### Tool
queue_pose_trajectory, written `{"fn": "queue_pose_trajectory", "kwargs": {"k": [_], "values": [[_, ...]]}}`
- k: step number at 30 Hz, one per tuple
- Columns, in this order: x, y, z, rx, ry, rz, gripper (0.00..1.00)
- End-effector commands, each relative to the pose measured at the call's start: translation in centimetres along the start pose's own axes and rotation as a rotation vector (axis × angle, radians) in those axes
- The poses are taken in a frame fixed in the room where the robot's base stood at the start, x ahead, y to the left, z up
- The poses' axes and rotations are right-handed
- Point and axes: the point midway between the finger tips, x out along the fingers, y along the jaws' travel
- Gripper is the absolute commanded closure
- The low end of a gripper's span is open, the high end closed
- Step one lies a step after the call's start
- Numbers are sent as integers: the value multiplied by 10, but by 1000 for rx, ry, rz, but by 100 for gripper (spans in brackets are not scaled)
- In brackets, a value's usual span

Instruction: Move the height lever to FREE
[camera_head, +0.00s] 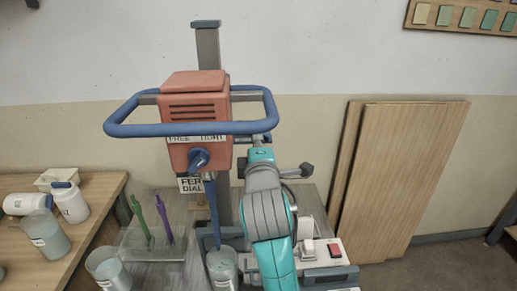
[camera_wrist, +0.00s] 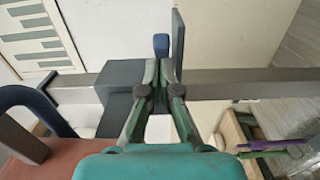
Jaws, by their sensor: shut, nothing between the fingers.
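The orange mixer head (camera_head: 197,105) carries a blue ring handle and a label (camera_head: 197,138) reading FREE and TIGHT. Contact cannot be told.
The grey column (camera_head: 208,45) rises behind the head; its dark clamp block shows in the wrist view (camera_wrist: 120,90). The blue ring handle (camera_head: 185,129) juts out nearby. A bucket (camera_head: 222,266) stands below the shaft. Wooden boards (camera_head: 400,180) lean at right.

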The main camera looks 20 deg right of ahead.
Motion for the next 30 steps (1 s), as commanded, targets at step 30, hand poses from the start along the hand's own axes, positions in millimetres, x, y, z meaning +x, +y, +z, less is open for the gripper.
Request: {"fn": "queue_pose_trajectory", "kwargs": {"k": [30], "values": [[14, 0, 22, 0, 206, 0, 100]]}}
